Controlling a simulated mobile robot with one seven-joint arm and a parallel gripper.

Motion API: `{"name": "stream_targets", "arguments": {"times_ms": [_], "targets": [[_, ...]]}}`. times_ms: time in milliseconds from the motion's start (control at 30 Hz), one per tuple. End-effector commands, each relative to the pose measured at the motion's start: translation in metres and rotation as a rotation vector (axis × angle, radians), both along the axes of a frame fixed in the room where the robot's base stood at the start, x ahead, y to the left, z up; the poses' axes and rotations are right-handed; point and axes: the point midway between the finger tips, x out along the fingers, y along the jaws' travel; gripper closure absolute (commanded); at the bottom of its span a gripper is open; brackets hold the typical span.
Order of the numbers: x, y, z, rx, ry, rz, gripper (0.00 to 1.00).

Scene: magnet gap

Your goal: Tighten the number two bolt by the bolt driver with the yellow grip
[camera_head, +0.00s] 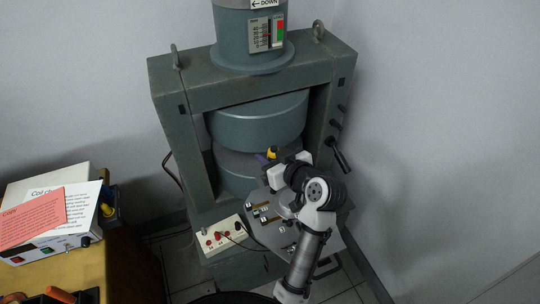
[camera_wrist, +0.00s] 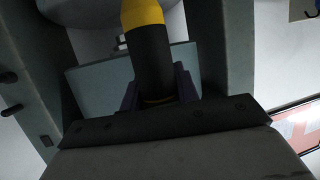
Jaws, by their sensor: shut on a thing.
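My gripper (camera_wrist: 157,90) is shut on the bolt driver (camera_wrist: 151,62), whose dark body stands between the fingers in the wrist view, with a yellow part (camera_wrist: 141,13) at the top edge. In the head view the driver's yellow part (camera_head: 272,152) shows just beyond my wrist, in front of the magnet gap. My wrist hides most of the driver there. Its tip cannot be seen clearly. I cannot tell which bolt is number two; no number is readable.
The grey magnet frame (camera_head: 178,120) surrounds two round poles, the upper one (camera_head: 260,125) above the gap. Dark knobs (camera_head: 336,123) and a black lever (camera_head: 340,157) stick out on its right side. A plate with small fittings (camera_head: 262,210) lies below my arm. A yellow table (camera_head: 75,270) stands left.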

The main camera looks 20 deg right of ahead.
Motion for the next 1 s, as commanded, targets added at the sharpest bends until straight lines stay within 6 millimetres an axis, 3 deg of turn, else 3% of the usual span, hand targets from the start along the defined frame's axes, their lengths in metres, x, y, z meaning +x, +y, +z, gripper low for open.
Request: {"name": "stream_targets", "arguments": {"times_ms": [1000], "targets": [[0.000, 0.000, -0.010, 0.000, -0.002, 0.000, 1.00]]}}
